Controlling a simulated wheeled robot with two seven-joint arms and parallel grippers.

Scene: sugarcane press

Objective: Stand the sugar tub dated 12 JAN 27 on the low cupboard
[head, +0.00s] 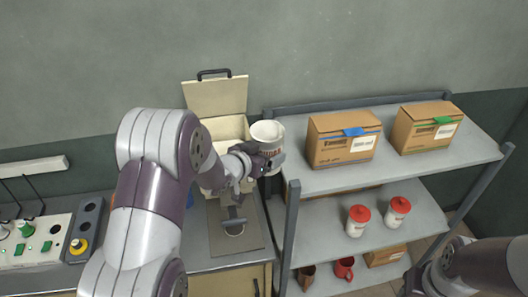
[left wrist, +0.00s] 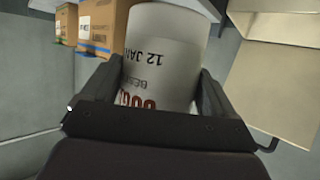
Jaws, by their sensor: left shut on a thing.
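The white sugar tub (head: 267,133) is in my left gripper (head: 264,163), held up by the left end of the shelf rack. In the left wrist view the tub (left wrist: 165,50) shows upside-down print reading "12 JAN"; the rest of the date is hidden. The jaws (left wrist: 165,95) are shut on its sides. My right gripper (head: 418,283) is partly in view at the bottom right, and its jaws are unclear. A wooden-fronted cupboard (head: 230,283) stands below the counter; I cannot tell if it is the low cupboard.
The shelf rack (head: 400,172) holds two cardboard boxes (head: 343,138) (head: 426,127) on top. Red-lidded tubs (head: 358,221) (head: 398,211) and mugs (head: 344,268) stand lower. An open cream bin (head: 216,97) is behind my left arm. A control panel (head: 38,243) is at the left.

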